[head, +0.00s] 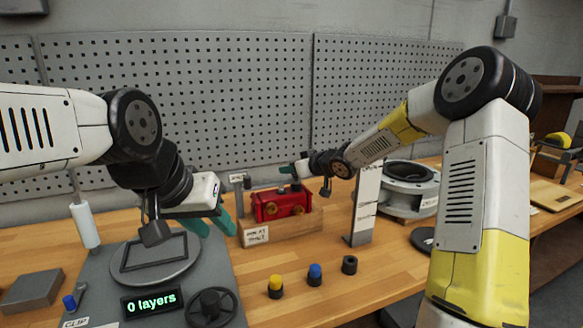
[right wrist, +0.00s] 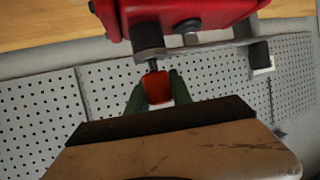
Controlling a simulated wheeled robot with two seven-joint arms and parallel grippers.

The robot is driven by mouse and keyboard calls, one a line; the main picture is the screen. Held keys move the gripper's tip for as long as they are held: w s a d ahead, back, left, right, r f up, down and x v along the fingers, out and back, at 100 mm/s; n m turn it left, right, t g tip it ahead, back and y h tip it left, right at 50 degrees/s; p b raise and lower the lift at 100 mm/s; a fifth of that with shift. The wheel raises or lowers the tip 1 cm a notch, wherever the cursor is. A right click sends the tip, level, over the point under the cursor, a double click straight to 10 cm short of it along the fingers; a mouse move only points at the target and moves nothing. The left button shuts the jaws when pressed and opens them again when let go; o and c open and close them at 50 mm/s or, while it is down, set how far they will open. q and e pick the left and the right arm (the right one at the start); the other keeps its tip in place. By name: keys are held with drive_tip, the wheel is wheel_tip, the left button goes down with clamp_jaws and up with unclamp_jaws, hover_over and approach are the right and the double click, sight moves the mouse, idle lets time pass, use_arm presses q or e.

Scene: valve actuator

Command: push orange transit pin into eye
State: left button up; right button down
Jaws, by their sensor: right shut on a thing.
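The orange transit pin (right wrist: 158,87) shows in the right wrist view as an orange-red block with a dark shaft. My right gripper (right wrist: 157,88) has its green fingers on both sides of the orange part and is shut on it. The shaft points up to a grey round part (right wrist: 148,42) beside the red actuator (right wrist: 185,12); I cannot tell how deep it sits. In the head view the red actuator (head: 282,204) stands on a wooden block, and my right gripper (head: 288,169) is above it, the pin not clear there. My left gripper (head: 213,224) is open and empty.
A winding station (head: 155,258) with a "0 layers" display (head: 151,302) stands at the left. A yellow-topped peg (head: 275,286), a blue-topped peg (head: 314,274) and a dark ring (head: 349,264) stand in front. A white sign (head: 366,203) and grey flanged housing (head: 409,188) stand right.

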drive_tip(key=shift+f, duration=0.6)
drive_tip(key=c, duration=1.1)
unclamp_jaws()
drive_tip(key=shift+o, duration=0.2)
drive_tip(key=v, duration=0.7)
drive_tip(key=shift+s+d, duration=0.3)
drive_tip(key=shift+r, duration=0.1)
